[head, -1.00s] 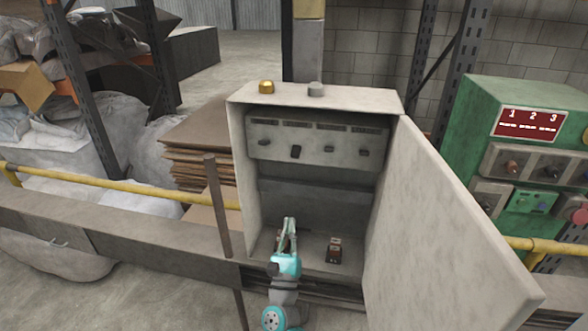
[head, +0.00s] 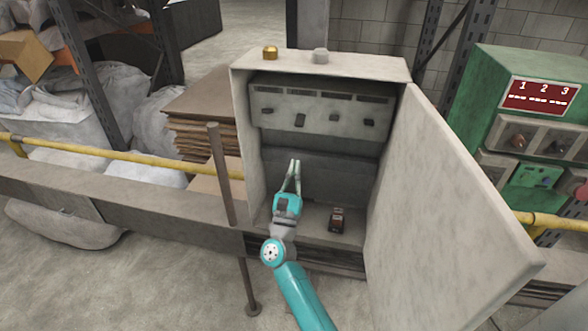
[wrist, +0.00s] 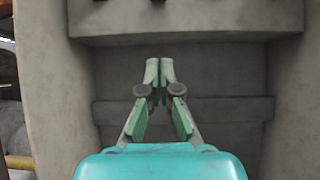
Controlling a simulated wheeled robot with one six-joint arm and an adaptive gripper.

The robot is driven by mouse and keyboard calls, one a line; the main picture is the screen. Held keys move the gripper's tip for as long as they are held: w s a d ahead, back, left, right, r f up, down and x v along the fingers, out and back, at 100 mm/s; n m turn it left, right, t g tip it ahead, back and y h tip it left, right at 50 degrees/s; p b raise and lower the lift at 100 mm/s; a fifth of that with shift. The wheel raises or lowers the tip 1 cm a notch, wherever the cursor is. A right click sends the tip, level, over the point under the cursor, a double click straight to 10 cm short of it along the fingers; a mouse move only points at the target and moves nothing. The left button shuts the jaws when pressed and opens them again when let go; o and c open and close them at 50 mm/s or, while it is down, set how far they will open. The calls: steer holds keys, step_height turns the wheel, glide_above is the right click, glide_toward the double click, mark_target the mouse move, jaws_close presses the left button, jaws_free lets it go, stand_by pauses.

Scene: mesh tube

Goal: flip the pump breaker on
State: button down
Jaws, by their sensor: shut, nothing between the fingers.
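The grey breaker cabinet (head: 243,140) stands open, its door (head: 440,200) swung out to the right. Inside, near the top, a panel (head: 318,108) carries a row of dark breaker levers; one of them (head: 300,121) is set lower than the others. Labels above the levers are too small to read. My gripper (head: 294,162) is inside the cabinet opening, below the breaker row and apart from it. In the wrist view my gripper (wrist: 159,66) points at the back wall, fingertips together and empty, with the panel's lower edge above.
A small dark object (head: 337,219) sits on the cabinet floor, right of my gripper. A brass knob (head: 270,52) and a grey knob (head: 320,56) are on top. A yellow rail (head: 110,158) and a post (head: 220,175) stand left. A green control box (head: 490,90) is at right.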

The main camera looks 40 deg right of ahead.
mark_target(300, 120)
steer(key=w+d+r, duration=0.2)
steer(key=d+r, duration=0.1)
steer(key=r, duration=0.4)
steer(key=shift+w+d+r, duration=0.15)
steer(key=shift+w+r, duration=0.15)
steer(key=shift+r, duration=0.1)
